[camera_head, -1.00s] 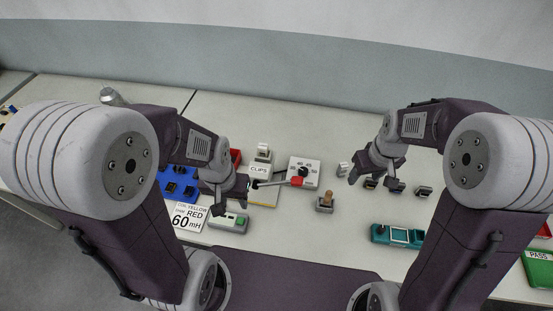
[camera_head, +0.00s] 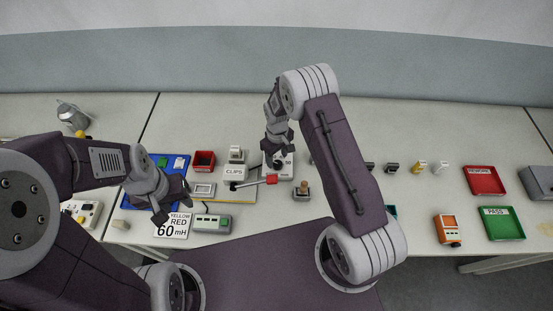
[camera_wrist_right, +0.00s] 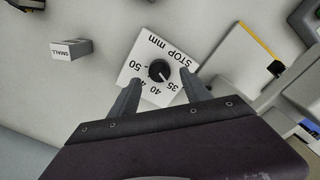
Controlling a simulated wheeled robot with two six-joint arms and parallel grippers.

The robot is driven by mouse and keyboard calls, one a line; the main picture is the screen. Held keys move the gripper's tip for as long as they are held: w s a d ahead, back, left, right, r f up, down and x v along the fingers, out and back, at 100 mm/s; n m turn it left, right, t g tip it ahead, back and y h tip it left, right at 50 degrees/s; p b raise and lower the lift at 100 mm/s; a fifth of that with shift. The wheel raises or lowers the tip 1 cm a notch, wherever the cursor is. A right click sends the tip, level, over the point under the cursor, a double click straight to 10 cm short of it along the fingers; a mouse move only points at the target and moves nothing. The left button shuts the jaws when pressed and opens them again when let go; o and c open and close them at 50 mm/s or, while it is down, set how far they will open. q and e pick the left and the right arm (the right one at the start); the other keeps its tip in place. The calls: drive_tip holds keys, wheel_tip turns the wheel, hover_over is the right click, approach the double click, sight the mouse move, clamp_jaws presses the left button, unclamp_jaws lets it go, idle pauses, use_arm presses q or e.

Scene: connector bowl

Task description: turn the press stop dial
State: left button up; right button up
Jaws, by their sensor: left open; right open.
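The press stop dial is a black round knob on a white plate. In the right wrist view the knob (camera_wrist_right: 158,70) sits on the plate (camera_wrist_right: 135,66), marked "STOP mm" with numbers including 35, 40 and 50. My right gripper (camera_wrist_right: 160,82) is open, with a finger on either side of the plate's near part and the knob between and just beyond the tips. I cannot tell whether they touch it. In the head view my right gripper (camera_head: 275,158) is over the plate (camera_head: 286,170) and partly hides it. My left gripper (camera_head: 172,208) is open and empty above the label card (camera_head: 178,232).
A lever with a red end (camera_head: 271,180) lies just in front of the dial plate. A block marked SMALL (camera_wrist_right: 72,49) is nearby. Red (camera_head: 484,180) and green (camera_head: 502,223) trays lie far right.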

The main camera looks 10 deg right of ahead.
sight(277, 163)
wheel_tip(277, 163, down, 2)
drive_tip(key=shift+f, duration=0.25)
drive_tip(key=shift+s+d+f, duration=0.1)
drive_tip(key=shift+s+f, duration=0.05)
drive_tip(key=shift+f, duration=0.2)
clamp_jaws()
